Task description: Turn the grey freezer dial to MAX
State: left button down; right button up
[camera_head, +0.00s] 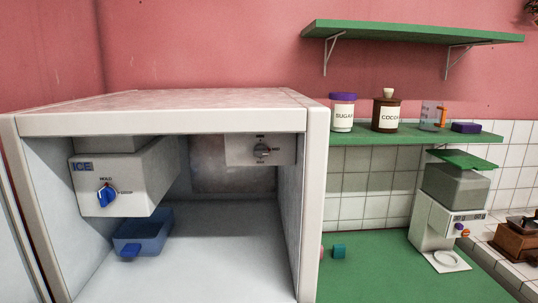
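The grey freezer dial (262,150) sits on a pale panel (235,150) at the upper right inside the open freezer (165,122). Small markings stand above, below and to the right of the dial, too small to read surely. The dial's pointer direction is hard to make out. Neither of my grippers is in view.
A white ICE box (140,195) with a blue knob (107,195) hangs at the freezer's left, above a blue tray (145,236). The freezer's middle floor is clear. Right of it, a green counter (370,280) holds a white machine (432,225); green shelves (400,33) hang above.

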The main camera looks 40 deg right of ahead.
aim_at(261, 150)
jog(key=k+l+u, duration=0.1)
jog(key=k+l, duration=0.15)
jog(key=k, duration=0.25)
jog(key=k+l+u, duration=0.15)
jog(key=k, duration=0.4)
jog(key=i+l, duration=0.1)
jog(key=i, duration=0.35)
